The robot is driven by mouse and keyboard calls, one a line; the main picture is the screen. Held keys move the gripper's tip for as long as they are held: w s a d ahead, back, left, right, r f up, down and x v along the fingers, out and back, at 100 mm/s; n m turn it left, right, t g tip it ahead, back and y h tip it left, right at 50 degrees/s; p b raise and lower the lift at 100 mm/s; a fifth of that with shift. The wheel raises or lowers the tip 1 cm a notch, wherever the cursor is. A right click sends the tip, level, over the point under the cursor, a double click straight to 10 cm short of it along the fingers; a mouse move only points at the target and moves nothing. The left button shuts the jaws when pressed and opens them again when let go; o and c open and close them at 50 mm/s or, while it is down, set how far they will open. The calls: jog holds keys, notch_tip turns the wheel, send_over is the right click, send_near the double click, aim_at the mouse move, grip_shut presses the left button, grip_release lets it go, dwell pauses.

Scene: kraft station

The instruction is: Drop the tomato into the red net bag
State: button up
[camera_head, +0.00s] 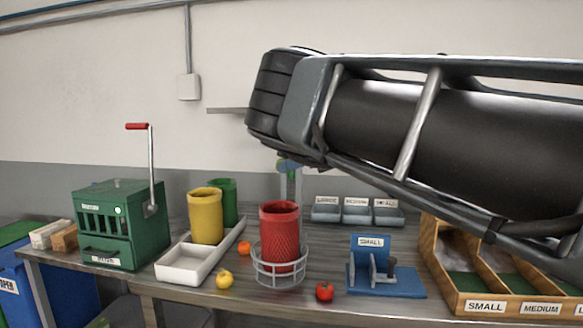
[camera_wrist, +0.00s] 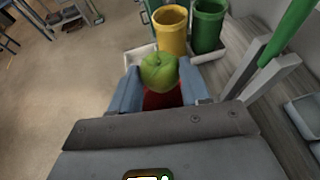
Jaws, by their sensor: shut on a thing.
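The red net bag (camera_head: 279,232) stands upright in a round wire holder (camera_head: 281,277) on the bench. My gripper (camera_head: 288,165) is above the bag in the head view, mostly hidden by my arm. In the wrist view my gripper (camera_wrist: 161,82) has its blue-grey fingers shut on a green tomato (camera_wrist: 160,70). The red bag (camera_wrist: 163,100) shows beneath the tomato, partly hidden by it and the fingers. A red tomato (camera_head: 325,291), a yellow tomato (camera_head: 225,279) and an orange tomato (camera_head: 245,248) lie on the bench.
A green crank box (camera_head: 112,225) is further left. A blue SMALL stand (camera_head: 372,270) and wooden sorting box (camera_head: 445,270) are right. A pole rises behind the bag.

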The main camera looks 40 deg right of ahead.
jog(key=shift+f+b, duration=3.05)
jog(key=o, duration=1.1)
jog(key=shift+s+d+r, duration=0.1)
jog(key=shift+s, duration=0.05)
jog(key=v, duration=0.7)
jog(key=shift+s, duration=0.25)
jog(key=shift+d, duration=0.15)
jog(key=shift+r, duration=0.15)
